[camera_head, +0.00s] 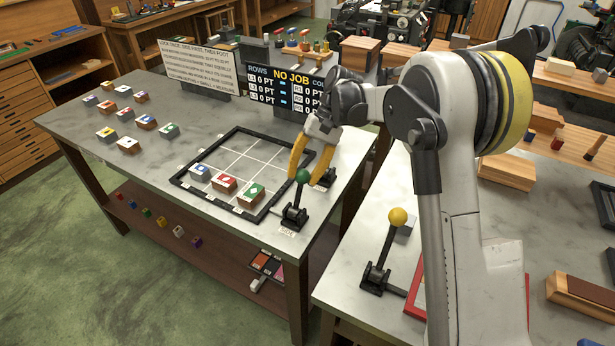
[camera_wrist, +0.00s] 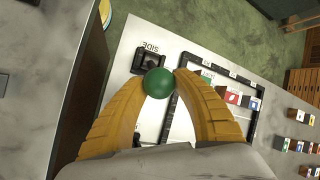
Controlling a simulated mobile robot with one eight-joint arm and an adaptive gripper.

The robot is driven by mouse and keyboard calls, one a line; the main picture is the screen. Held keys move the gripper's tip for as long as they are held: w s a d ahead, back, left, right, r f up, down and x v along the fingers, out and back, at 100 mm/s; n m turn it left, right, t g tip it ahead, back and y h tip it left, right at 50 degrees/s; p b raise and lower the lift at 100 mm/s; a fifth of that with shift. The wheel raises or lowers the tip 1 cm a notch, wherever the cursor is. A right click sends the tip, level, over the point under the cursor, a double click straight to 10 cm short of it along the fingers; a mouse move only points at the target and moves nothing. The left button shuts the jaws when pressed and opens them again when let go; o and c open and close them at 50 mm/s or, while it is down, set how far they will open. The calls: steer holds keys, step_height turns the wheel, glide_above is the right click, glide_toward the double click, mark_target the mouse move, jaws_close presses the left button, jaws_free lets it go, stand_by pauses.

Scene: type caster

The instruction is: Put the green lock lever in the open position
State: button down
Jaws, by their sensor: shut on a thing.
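The green lock lever is a black stalk with a green ball knob (camera_head: 303,175) on a black base (camera_head: 294,216), at the near right corner of the black frame on the grey table. Its stalk stands nearly upright, leaning slightly right in the head view. My gripper (camera_head: 307,180) comes down from above with its yellow fingers on either side of the knob. In the wrist view the green knob (camera_wrist: 158,83) sits between the two fingertips (camera_wrist: 160,76), which are shut on it. The lower stalk is hidden there by the knob.
The black grid frame (camera_head: 212,203) holds several coloured type blocks (camera_head: 223,184). A second lever with a yellow knob (camera_head: 398,216) stands on the right-hand table. A scoreboard (camera_head: 290,92) and an instruction sign (camera_head: 198,67) stand behind. More blocks lie at the table's left.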

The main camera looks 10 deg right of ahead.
stand_by(0.4)
steer(key=c, duration=0.9)
jaws_free()
steer(key=shift+w+d, duration=0.1)
steer(key=shift+c, duration=0.2)
steer(key=v, duration=1.2)
